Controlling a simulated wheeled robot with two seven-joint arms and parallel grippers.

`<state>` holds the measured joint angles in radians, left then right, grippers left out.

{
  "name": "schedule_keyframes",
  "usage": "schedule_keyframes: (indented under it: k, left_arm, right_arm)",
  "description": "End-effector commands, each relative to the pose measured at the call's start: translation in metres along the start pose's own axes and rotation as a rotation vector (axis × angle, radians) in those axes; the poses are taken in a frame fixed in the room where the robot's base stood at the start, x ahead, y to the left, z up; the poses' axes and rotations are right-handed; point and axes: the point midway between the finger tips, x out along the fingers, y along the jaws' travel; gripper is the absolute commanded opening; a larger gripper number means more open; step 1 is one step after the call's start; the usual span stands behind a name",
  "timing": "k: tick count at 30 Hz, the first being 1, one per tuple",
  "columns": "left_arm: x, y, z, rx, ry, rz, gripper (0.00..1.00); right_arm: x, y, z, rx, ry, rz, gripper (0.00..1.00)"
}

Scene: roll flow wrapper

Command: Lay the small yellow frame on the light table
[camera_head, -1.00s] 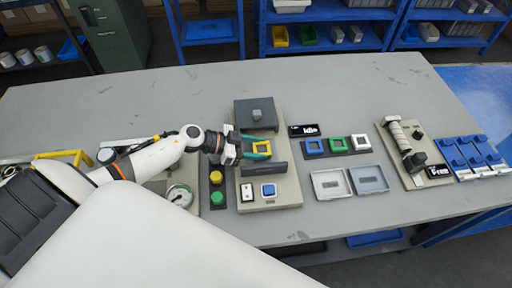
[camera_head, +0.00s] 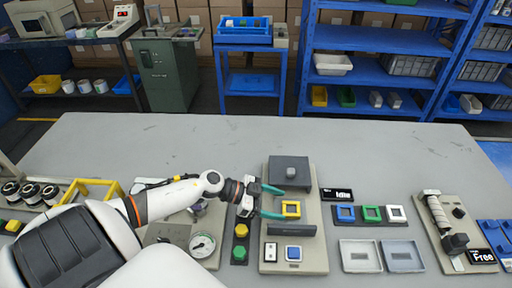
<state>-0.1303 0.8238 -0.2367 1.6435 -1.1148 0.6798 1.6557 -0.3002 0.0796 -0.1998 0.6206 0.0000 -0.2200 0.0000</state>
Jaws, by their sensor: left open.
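The small yellow frame (camera_head: 291,209) lies on the beige station (camera_head: 268,229), between a dark square block with a knob (camera_head: 290,172) and a dark bar (camera_head: 291,230). I cannot tell for sure which surface is the light table. My left gripper (camera_head: 273,201) is open, its green fingertips just left of the yellow frame and spread to either side of its height in the picture. The frame appears clear of the fingers. My right gripper is not in view.
Right of the station, blue, green and white frames (camera_head: 371,214) sit on a dark rack, with two shallow trays (camera_head: 382,256) below. An "Idle" display (camera_head: 337,195) stands beside the block. Yellow and green buttons (camera_head: 240,243) are left of the station. The back of the table is clear.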

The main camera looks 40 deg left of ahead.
Motion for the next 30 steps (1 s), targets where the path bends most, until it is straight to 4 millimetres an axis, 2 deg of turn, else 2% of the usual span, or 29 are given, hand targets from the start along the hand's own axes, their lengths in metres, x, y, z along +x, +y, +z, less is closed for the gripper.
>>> schedule_keyframes:
  k: [1, 6, 12, 18, 30]
  left_arm:
    - [-0.012, -0.001, -0.003, 0.001, 0.007, -0.001, 0.68]
    - [-0.050, -0.001, -0.003, -0.002, 0.007, -0.001, 0.68]
    - [-0.077, -0.001, -0.002, -0.002, 0.003, -0.002, 0.68]
    - [-0.085, 0.000, 0.000, 0.000, 0.000, -0.001, 0.68]
    - [-0.085, 0.000, 0.000, -0.001, 0.000, -0.001, 0.68]
  right_arm:
    - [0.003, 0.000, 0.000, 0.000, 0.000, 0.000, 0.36]
    - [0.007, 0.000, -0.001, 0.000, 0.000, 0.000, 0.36]
    - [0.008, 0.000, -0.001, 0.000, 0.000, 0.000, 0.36]
    - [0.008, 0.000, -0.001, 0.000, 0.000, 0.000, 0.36]
    - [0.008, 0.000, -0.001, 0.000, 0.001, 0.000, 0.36]
